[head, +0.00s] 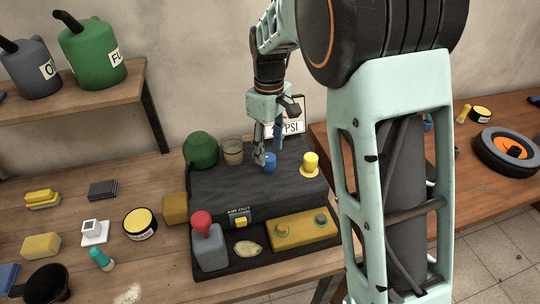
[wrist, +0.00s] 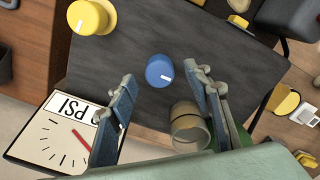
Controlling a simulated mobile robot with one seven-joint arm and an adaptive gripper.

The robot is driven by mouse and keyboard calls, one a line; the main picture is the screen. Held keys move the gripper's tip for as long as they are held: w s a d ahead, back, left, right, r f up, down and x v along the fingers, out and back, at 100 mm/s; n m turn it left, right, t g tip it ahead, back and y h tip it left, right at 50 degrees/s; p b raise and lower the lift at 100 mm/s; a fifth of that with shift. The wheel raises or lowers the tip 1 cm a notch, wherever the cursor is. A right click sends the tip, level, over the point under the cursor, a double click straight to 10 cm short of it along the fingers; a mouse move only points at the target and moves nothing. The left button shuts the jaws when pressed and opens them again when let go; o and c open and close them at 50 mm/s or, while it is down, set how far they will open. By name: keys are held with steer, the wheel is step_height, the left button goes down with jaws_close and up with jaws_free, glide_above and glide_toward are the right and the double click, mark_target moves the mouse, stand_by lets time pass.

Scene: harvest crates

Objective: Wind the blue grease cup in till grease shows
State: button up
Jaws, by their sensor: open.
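The blue grease cup (head: 270,163) stands on the dark top of the machine (head: 215,185). In the wrist view the blue cup (wrist: 159,70) is a round knob with a short white mark near its lower right edge. My gripper (head: 268,152) is open just above the cup, pointing down. In the wrist view its fingers (wrist: 165,80) are apart, one to each side of the cup, and do not appear to touch it. I see no grease around the cup.
A yellow knob (head: 310,164) stands right of the blue cup. A tan glass cup (head: 233,151) and a green rounded part (head: 200,150) stand left. A PSI gauge (wrist: 62,135) is close behind. A red-knobbed lever (head: 202,222) is in front.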

mark_target(269, 157)
steer(key=shift+f, duration=1.95)
steer(key=c, duration=1.1)
